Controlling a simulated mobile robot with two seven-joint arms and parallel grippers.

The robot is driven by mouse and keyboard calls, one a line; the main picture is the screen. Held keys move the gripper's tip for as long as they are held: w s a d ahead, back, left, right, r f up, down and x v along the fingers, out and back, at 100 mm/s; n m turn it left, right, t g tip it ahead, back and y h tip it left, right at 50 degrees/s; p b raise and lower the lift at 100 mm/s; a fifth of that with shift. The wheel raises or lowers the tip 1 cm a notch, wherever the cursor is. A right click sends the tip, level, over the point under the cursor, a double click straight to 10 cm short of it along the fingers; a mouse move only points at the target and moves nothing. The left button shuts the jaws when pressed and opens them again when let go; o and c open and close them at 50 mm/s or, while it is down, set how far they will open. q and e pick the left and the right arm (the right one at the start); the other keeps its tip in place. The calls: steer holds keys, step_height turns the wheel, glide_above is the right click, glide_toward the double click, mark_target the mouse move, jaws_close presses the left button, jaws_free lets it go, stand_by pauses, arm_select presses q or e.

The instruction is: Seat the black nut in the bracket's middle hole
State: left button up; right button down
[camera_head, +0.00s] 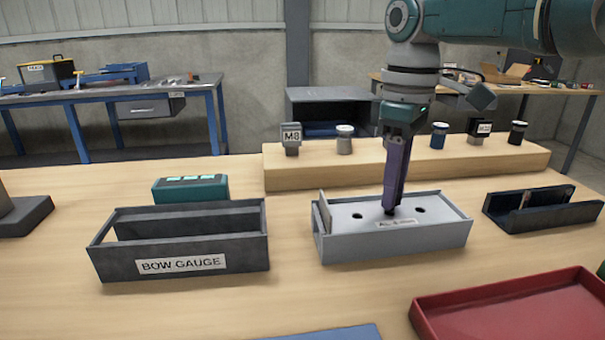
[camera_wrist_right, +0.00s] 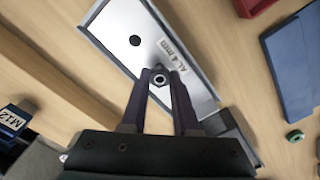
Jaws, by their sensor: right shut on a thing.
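One hole shows on either side of my right gripper (camera_head: 390,207), whose fingers point straight down at the middle of the plate and hide the middle hole. In the right wrist view the gripper is shut on a small dark nut (camera_wrist_right: 159,79) with a pale centre, held between the fingertips over the bracket plate (camera_wrist_right: 112,22). I cannot tell whether the nut touches the plate or is in the hole. My left gripper is not in view.
A dark bow gauge tray (camera_head: 110,262) stands left of the bracket. A black channel (camera_head: 545,216) and a red tray (camera_head: 500,308) are to the right. A wooden ledge (camera_head: 300,179) with several labelled posts runs behind. A green ring (camera_wrist_right: 295,136) lies on the table.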

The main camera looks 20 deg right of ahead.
steer(key=shift+f+b, duration=0.7)
steer(key=shift+f, duration=0.1)
steer(key=c, duration=0.6)
jaws_free()
step_height(320, 180, up, 10)
steer(key=shift+p, duration=0.95)
